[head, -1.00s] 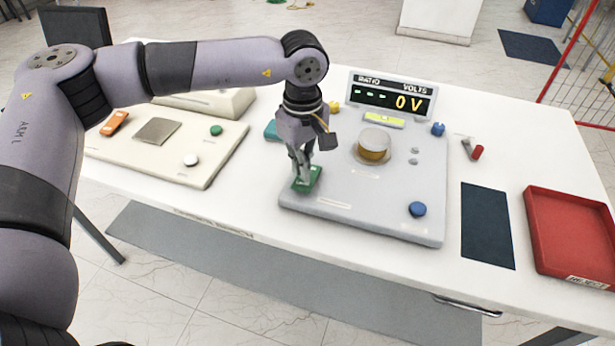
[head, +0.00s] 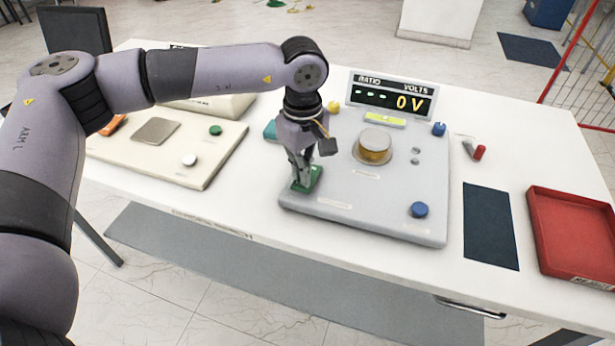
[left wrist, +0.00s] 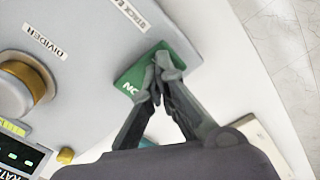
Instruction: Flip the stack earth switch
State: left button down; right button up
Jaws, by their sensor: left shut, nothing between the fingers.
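The stack earth switch, a green rocker (head: 313,182), sits at the front left corner of the grey divider panel (head: 330,206). In the left wrist view the green rocker (left wrist: 130,82) shows white lettering that reads "NC" or part of a longer word. My left gripper (head: 301,186) is shut and empty, with its fingertips down at the switch. In the left wrist view the closed fingertips (left wrist: 163,68) lie over the green rocker and hide part of it; whether they press on it I cannot tell. My right gripper is not in view.
The panel carries a brass-sided knob (head: 374,146), a display (head: 392,95) reading 0 V and a blue terminal (head: 419,209). A beige unit (head: 205,165) stands to the left. A red tray (head: 575,235) and dark mat (head: 490,227) lie on the right.

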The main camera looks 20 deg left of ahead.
pick_arm(q)
jog(key=shift+f+b, duration=0.4)
jog(key=shift+f, duration=0.15)
jog(key=shift+r+p, duration=1.75)
jog(key=shift+r, duration=1.8)
